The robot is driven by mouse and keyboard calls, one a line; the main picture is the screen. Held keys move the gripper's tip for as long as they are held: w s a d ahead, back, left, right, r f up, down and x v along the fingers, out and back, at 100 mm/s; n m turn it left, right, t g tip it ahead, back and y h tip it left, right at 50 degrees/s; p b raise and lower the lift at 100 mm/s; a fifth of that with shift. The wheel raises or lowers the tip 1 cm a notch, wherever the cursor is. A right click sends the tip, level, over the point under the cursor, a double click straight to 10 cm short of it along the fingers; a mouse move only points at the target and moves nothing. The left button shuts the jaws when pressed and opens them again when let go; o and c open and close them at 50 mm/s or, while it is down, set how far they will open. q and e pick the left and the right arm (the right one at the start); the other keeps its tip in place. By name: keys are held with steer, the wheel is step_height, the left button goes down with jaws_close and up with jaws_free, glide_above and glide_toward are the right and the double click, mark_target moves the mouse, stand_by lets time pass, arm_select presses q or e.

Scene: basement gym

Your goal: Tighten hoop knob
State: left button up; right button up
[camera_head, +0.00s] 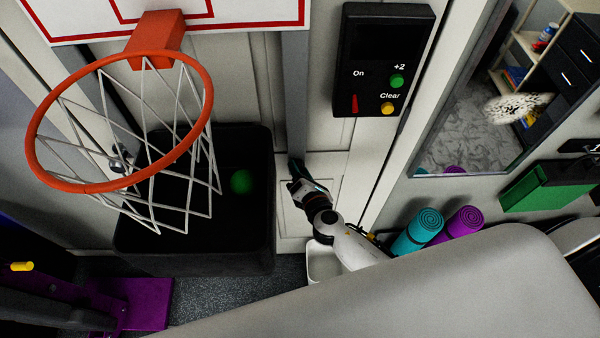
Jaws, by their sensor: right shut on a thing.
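The basketball hoop has an orange rim (32,120) with a white net, fixed to a white backboard (245,12) at the upper left. A grey pole (295,90) runs down from the backboard area. My right gripper (295,171) is at the lower end of the visible pole, its arm reaching in from the lower right. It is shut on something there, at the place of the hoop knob. The knob itself is hidden by the fingers. My left gripper is not in view.
A black control box (378,50) is right of the pole. Teal (418,230) and purple (462,222) rolled mats stand right of my arm. A small white container (318,265) is beside it.

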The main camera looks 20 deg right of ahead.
steer(key=shift+f+m+t+y+b, duration=0.2)
steer(key=shift+m+t+b, duration=0.75)
steer(key=shift+m+b, duration=2.35)
steer(key=shift+f+m+t+b, duration=0.35)
steer(key=shift+m+t+b, duration=0.9)
steer(key=shift+b, duration=3.65)
steer(key=shift+f+m+t+y+b, duration=0.1)
steer(key=shift+f+m+t+b, duration=0.35)
steer(key=shift+m+b, duration=3)
steer(key=shift+r+n+t+b, duration=0.25)
steer(key=shift+n+b, duration=0.35)
steer(key=shift+b, duration=0.1)
steer(key=o, duration=1)
steer(key=shift+c, duration=0.2)
